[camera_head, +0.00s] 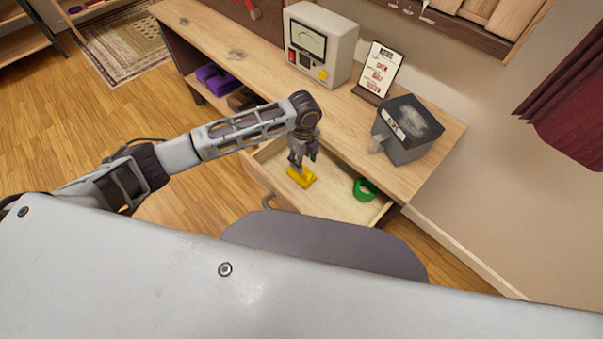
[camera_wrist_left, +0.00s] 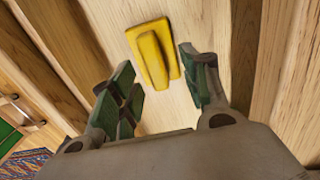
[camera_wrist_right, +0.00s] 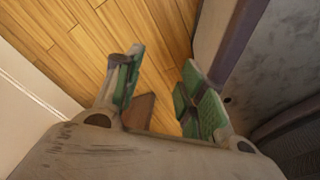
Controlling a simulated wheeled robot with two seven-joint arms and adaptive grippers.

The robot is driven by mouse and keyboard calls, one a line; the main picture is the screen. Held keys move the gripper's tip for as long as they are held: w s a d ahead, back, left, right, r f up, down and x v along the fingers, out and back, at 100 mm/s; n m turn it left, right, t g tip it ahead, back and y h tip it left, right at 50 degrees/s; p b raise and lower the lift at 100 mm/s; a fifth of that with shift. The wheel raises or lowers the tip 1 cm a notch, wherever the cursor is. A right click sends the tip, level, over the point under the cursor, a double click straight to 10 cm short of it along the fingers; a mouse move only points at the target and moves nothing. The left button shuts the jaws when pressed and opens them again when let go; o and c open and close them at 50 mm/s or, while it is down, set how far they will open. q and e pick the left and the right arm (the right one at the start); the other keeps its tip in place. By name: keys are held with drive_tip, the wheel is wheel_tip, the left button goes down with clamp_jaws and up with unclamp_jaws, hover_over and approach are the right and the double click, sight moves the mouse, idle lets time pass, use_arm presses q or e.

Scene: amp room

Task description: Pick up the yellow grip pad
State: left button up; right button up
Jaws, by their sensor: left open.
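The yellow grip pad (camera_head: 302,178) lies flat in the open drawer, below my left gripper (camera_head: 303,155). In the left wrist view the pad (camera_wrist_left: 153,52) is a flat yellow plate with a raised bar on top. It lies beyond the fingertips, between their lines. My left gripper (camera_wrist_left: 160,84) is open, its green-padded fingers apart and empty. The head view does not clearly show the gap between fingers and pad. My right gripper (camera_wrist_right: 163,75) is open and empty over the wooden floor in the right wrist view; it is not visible in the head view.
A green ring (camera_head: 365,189) lies in the drawer's right part. The desk top (camera_head: 335,106) above carries a meter box (camera_head: 321,45), a sign (camera_head: 377,70) and a dark box (camera_head: 407,130). Purple items (camera_head: 214,80) sit on a shelf under the desk. The drawer walls surround the pad.

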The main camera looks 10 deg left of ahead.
drive_tip(key=shift+s, duration=0.1)
use_arm(q)
drive_tip(key=shift+s+f, duration=0.15)
drive_tip(key=shift+f, duration=0.4)
drive_tip(key=f, duration=0.2)
drive_tip(key=shift+s+a+f, duration=0.2)
drive_tip(key=shift+a+f, duration=0.05)
drive_tip(key=shift+f, duration=0.15)
drive_tip(key=shift+f+b, duration=0.3)
drive_tip(key=shift+f, duration=0.35)
use_arm(e)
drive_tip(key=shift+w+a, duration=0.4)
drive_tip(key=shift+w, duration=0.4)
drive_tip(key=shift+s, duration=0.25)
